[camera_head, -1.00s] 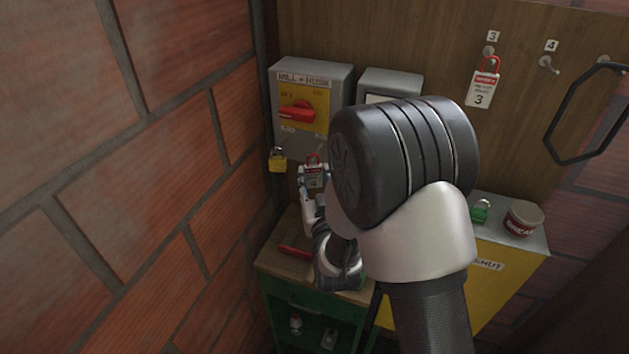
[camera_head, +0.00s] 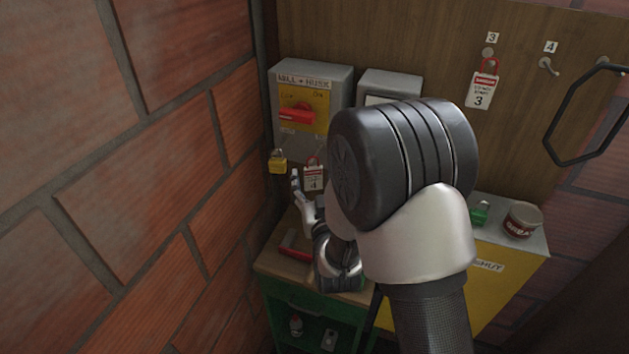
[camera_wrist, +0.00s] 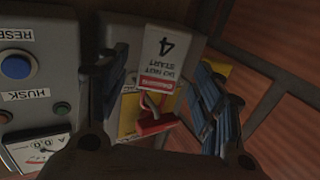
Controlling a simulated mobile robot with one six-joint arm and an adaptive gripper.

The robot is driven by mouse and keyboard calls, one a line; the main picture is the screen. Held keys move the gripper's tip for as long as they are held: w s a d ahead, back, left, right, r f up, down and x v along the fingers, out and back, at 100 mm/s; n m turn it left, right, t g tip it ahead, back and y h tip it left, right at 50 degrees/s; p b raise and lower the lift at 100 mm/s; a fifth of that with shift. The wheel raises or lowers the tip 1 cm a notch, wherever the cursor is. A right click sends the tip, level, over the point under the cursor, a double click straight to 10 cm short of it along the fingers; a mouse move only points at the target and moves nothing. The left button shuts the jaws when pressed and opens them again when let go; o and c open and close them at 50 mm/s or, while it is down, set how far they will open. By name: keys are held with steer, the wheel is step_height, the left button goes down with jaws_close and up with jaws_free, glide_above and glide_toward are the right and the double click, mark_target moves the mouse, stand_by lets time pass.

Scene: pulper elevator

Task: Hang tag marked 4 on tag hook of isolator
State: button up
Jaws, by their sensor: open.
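The tag marked 4 (camera_head: 313,180) is a white card with a red loop at its top. It hangs just below the front of the isolator (camera_head: 301,110), a grey box labelled MILL + HUSK with a red handle on a yellow plate. In the wrist view the tag (camera_wrist: 163,60) appears upside down between my spread blue-padded fingers. My gripper (camera_wrist: 163,75) is open, with a gap visible on the tag's right side. In the head view my gripper (camera_head: 304,192) is beside and below the tag. The tag hook itself is too small to make out clearly.
A yellow padlock (camera_head: 277,161) hangs at the isolator's lower left. Tag 3 (camera_head: 480,92) hangs on its board hook; hook 4 (camera_head: 547,66) is empty. A brick wall (camera_head: 150,180) is close at left.

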steer(key=s+d+g+h+b, duration=0.1)
steer(key=s+d+g, duration=0.3)
steer(key=s, duration=0.8)
steer(key=s+d+m+g+h+b, duration=0.1)
steer(key=s+d+g+b, duration=0.2)
steer(key=s+d, duration=0.3)
steer(key=s+d+r+m+g+h+b, duration=0.1)
steer(key=s+d+g, duration=0.3)
steer(key=s, duration=1.3)
steer(key=shift+s+d+g+b, duration=0.4)
steer(key=shift+g+b, duration=0.4)
steer(key=shift+g, duration=0.3)
steer(key=shift+w, duration=0.1)
